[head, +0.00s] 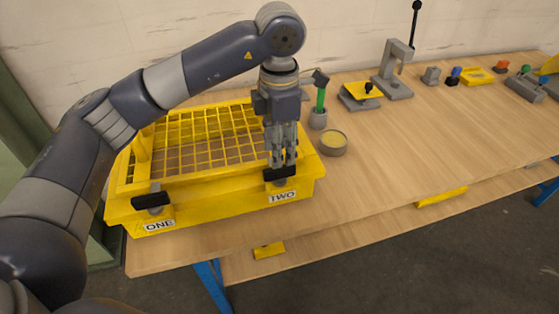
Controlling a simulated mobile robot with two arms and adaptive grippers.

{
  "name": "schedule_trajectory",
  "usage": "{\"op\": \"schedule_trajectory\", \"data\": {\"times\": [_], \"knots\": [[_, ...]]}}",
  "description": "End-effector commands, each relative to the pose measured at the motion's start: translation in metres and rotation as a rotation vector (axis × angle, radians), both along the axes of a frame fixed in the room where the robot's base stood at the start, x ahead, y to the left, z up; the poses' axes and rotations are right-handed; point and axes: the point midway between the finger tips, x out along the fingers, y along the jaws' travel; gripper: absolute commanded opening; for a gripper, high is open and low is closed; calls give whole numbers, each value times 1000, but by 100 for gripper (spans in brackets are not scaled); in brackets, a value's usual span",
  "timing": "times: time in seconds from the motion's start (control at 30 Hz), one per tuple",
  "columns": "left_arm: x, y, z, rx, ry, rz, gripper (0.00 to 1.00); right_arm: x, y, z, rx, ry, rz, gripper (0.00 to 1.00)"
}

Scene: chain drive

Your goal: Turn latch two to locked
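Latch two (281,174) is a black handle on the front right of the yellow crate (220,192), above the label TWO (283,196). It lies roughly level across the crate front. My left gripper (283,163) points down right at latch two, its fingertips at or just above the handle. I cannot tell whether the fingers touch or grip it. Latch one (151,200) is a similar black handle at the front left, above the label ONE (160,224). My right gripper is not in view.
A round tin (333,142) and a green-handled brush in a grey cup (319,110) stand just right of the crate. A grey press (396,72) and small coloured parts stand farther back. The right front of the wooden table (430,150) is clear.

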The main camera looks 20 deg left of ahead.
Motion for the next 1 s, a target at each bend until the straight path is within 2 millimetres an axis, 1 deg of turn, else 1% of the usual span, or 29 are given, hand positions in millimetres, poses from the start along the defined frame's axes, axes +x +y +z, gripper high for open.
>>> {"op": "schedule_trajectory", "data": {"times": [0.03, 0.1, 0.2, 0.33, 0.5, 0.87, 1.0], "knots": [[1, 0, 12, -2, -5, 0, 35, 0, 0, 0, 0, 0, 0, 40], [1, 0, 26, -1, -4, 2, 35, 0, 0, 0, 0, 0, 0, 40], [1, 0, 41, 0, -3, 1, 35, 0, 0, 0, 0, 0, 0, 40], [0, 0, 53, 0, -1, 1, 35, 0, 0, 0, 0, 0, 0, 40], [0, 0, 57, 0, 0, 1, 35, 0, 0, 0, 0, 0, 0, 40], [0, 0, 56, 0, 0, 1, 35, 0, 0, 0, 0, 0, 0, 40], [0, 0, 56, 0, 0, 0, 35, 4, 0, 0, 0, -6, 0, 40]]}}
